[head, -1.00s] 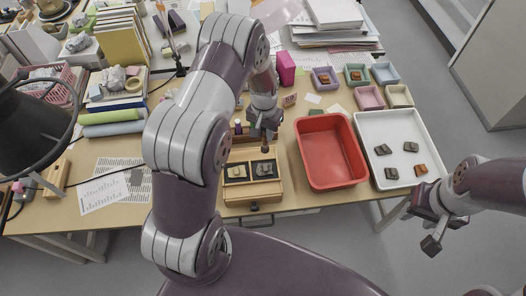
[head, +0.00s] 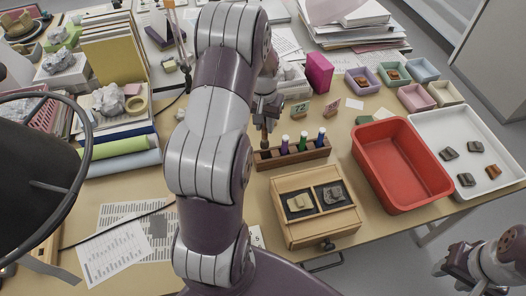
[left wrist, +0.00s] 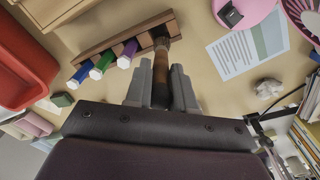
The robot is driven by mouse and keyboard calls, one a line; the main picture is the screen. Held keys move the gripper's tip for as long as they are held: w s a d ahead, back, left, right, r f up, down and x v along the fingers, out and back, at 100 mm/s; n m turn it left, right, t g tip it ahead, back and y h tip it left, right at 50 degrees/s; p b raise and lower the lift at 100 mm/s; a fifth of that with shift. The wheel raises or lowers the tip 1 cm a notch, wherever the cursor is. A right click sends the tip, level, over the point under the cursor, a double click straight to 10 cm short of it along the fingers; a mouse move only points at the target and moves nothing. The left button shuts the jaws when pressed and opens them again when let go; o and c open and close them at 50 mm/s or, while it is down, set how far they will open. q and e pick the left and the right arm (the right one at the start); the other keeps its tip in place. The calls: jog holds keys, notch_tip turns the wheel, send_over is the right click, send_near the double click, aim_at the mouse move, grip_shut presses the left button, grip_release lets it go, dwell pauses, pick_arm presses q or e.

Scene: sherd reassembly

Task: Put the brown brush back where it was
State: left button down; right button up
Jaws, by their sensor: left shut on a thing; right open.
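My left gripper (head: 267,103) is shut on the brown brush (head: 265,133), which it holds roughly upright. The brush is at the left end of a dark wooden rack (head: 292,155). In the left wrist view, the brush handle (left wrist: 160,88) is between the fingers (left wrist: 161,88), and its far end meets the end of the rack (left wrist: 97,50). I cannot tell whether that end is inside a slot or just above it. Purple, green and blue capped tubes (head: 303,141) stand in the rack. My right gripper (head: 456,262) is open and empty at the lower right.
A wooden box (head: 318,232) with two sherds in dark compartments stands in front of the rack. A red tub (head: 398,190) and a white tray (head: 485,135) with several sherds are to the right. Number cards (head: 300,109) stand behind the rack. Papers (head: 118,245) lie left.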

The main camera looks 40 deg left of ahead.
aim_at(267, 141)
pick_arm(q)
jog(key=f, duration=0.8)
jog(key=shift+d+p, duration=0.2)
jog(key=shift+p, duration=0.1)
jog(key=shift+w+d, duration=0.1)
jog(key=shift+d, duration=0.05)
jog(key=shift+f, duration=0.15)
jog(key=c, duration=1)
grip_release()
jog(key=shift+o, duration=0.2)
